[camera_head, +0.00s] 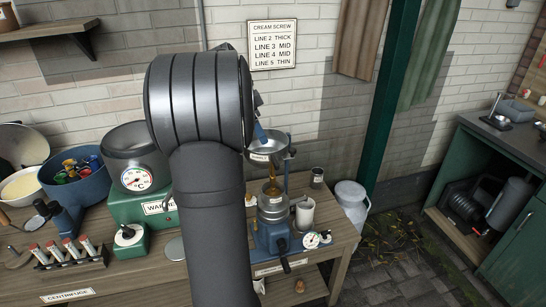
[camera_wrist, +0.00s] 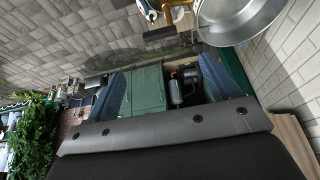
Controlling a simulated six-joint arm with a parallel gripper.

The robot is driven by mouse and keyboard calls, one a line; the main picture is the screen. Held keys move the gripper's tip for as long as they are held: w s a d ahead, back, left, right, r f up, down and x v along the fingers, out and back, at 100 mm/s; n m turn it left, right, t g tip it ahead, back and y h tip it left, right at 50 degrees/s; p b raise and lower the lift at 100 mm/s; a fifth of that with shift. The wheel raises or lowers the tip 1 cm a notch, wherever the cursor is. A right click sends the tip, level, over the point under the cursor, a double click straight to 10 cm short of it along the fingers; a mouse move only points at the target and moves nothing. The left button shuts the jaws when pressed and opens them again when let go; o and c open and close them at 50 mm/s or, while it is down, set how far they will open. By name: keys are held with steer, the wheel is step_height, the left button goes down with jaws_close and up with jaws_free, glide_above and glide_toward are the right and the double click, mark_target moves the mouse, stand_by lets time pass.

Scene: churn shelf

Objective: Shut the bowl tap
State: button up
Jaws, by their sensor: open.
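The metal bowl (camera_head: 268,148) stands on a support above the blue separator (camera_head: 272,235) at the bench's right end. A brown-gold stream (camera_head: 271,172) runs from under the bowl into the vessel below. The tap's handle cannot be made out clearly in the head view. In the wrist view, the bowl (camera_wrist: 240,22) is at the upper right, with a golden fitting (camera_wrist: 178,12) to its left. My arm covers much of the head view's middle. Only small parts of my gripper (camera_head: 258,108) show beside the arm, near the bowl's upper left. It is open; contact with the tap cannot be told.
A green warmer (camera_head: 140,208) with a dial, a blue tub (camera_head: 72,178) and a tube rack (camera_head: 70,255) crowd the bench's left. A green post (camera_head: 388,95) rises behind.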

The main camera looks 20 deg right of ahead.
mark_target(275, 160)
steer(key=x, duration=1.2)
steer(key=shift+d+f, duration=0.1)
steer(key=c, duration=1)
